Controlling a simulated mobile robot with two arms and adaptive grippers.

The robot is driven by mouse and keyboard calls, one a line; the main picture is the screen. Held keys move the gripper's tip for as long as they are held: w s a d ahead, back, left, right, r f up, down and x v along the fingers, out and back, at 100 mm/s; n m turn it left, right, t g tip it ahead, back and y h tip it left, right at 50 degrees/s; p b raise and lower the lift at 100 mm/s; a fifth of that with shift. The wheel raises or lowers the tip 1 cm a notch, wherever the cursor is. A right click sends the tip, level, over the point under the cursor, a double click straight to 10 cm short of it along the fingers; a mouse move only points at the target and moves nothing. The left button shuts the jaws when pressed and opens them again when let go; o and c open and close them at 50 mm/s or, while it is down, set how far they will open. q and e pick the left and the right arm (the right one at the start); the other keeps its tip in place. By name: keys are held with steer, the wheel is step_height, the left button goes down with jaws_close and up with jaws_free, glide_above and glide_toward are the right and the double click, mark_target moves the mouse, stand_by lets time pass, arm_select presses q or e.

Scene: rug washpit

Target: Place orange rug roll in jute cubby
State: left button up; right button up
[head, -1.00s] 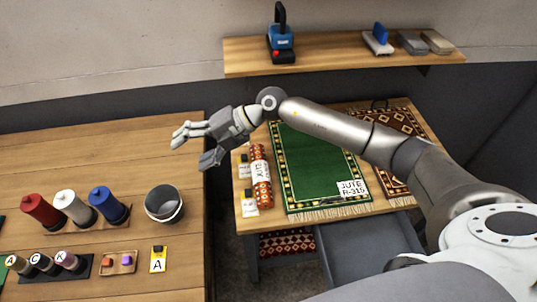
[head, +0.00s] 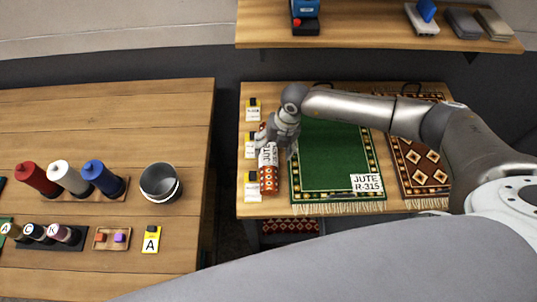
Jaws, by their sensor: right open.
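The orange patterned rug roll (head: 268,181) lies on the right-hand wooden table, left of the green rug, with a white JUTE label on it. My right gripper (head: 277,150) is open over the upper part of the roll, fingers pointing down at it. I cannot tell whether the fingers touch it, and they hide part of its far end. No cubby clearly marked as jute shows. A shelf space under the table's front holds a red patterned rug (head: 291,226). My left gripper is not in view.
The green rug (head: 330,150) bears a JUTE R-315 tag; a brown rug (head: 421,165) lies right of it. Yellow-and-white tags (head: 252,186) line the table's left edge. The left table holds spools (head: 102,177), a grey bucket (head: 160,183) and an A card (head: 151,239). A gap separates the tables.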

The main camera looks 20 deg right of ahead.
mark_target(270, 153)
steer(key=shift+a+f, duration=0.1)
steer(key=shift+f, duration=0.3)
steer(key=shift+p+x, duration=0.9)
steer(key=shift+x, duration=1.35)
steer(key=shift+w, duration=0.1)
steer(key=shift+c, duration=0.3)
steer(key=c, duration=1.2)
